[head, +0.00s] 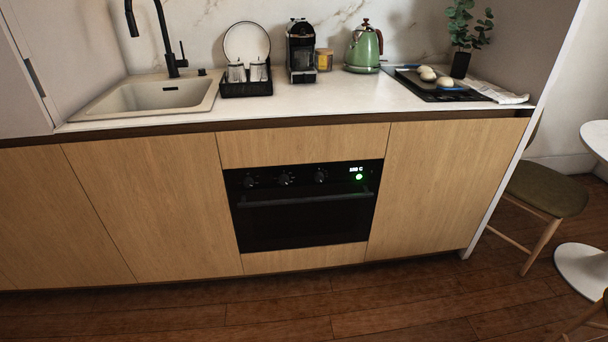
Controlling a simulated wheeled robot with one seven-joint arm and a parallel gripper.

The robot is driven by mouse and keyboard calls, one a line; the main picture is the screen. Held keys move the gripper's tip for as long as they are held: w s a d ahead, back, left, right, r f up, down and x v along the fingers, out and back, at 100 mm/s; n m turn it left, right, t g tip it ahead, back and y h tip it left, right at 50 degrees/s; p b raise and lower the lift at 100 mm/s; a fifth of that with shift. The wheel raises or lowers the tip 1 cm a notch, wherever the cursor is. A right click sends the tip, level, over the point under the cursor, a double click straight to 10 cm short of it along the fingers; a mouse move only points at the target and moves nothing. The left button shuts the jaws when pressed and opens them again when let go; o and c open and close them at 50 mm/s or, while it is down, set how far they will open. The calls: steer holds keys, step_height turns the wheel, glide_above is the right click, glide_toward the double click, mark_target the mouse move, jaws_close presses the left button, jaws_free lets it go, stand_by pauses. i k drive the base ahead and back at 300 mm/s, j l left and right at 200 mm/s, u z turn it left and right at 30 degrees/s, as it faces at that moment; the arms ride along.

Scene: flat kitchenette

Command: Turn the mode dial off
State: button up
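A black built-in oven (304,228) sits in the wooden cabinet front, below the counter. Three dark knobs are in a row on its top panel: a left knob (250,182), a middle knob (286,179) and a right knob (321,175). I cannot tell which is the mode dial, and their pointer marks are too small to read. A small lit display (356,169) and a bright green light (359,177) glow at the panel's right. The oven door is shut, with a dark bar handle (306,200). My gripper is not in view.
The wooden floor (280,310) before the oven is clear. A sink (150,97), dish rack (246,87), coffee machine (301,50), green kettle (363,50) and plant (462,35) are on the counter. A chair (545,188) and white table (597,140) stand at the right.

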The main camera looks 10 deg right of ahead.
mark_target(248, 181)
steer(key=i+l+u, duration=0.15)
steer(key=i+u, duration=0.15)
steer(key=i, duration=0.25)
steer(key=i+l+u, duration=0.3)
steer(key=i, duration=0.2)
